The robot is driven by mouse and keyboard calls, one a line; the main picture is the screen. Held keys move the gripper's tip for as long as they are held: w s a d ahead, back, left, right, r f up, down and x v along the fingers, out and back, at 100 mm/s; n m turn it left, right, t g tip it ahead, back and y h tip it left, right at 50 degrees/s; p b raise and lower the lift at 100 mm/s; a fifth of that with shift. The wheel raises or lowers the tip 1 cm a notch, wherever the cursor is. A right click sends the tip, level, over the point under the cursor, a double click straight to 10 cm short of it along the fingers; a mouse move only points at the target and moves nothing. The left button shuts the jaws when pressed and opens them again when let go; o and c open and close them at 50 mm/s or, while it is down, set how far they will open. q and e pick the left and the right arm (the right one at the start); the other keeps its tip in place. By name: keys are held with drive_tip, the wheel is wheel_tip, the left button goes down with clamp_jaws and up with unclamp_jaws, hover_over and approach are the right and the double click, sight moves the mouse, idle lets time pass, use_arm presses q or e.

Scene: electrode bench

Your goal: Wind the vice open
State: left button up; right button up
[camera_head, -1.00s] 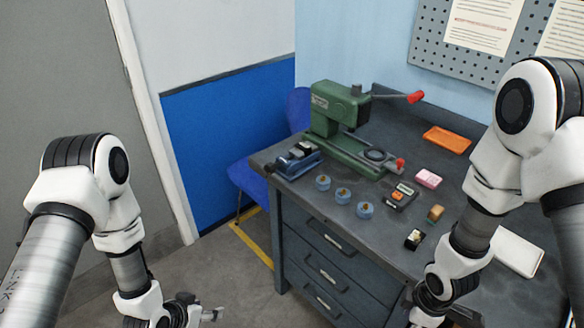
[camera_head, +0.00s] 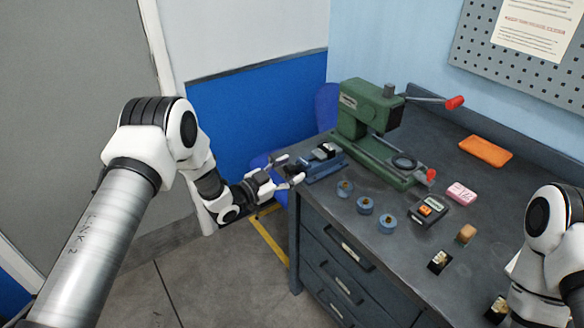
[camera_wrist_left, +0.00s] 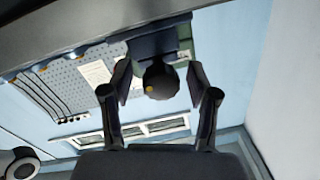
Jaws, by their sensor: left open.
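The small blue vice (camera_head: 322,165) sits at the left end of the bench, with a dark block at its jaws. My left gripper (camera_head: 289,168) is open at the vice's left end, just off the bench edge. In the left wrist view, a dark round knob with a yellow dot (camera_wrist_left: 160,82) appears between the two spread fingers of my left gripper (camera_wrist_left: 160,75). Gaps show between the knob and the fingers.
A green press (camera_head: 370,115) with red-tipped handles stands behind the vice. Several blue discs (camera_head: 365,205), a dark meter (camera_head: 428,210), a pink item (camera_head: 461,193) and an orange tray (camera_head: 486,151) lie on the bench (camera_head: 400,245). A blue chair (camera_head: 326,105) stands behind the bench's left end.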

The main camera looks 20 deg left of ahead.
use_arm(q)
drive_tip(key=shift+w+d, duration=0.1)
drive_tip(key=shift+w, duration=0.1)
drive_tip(key=shift+s+r, duration=0.1)
drive_tip(key=shift+s, duration=0.1)
clamp_jaws()
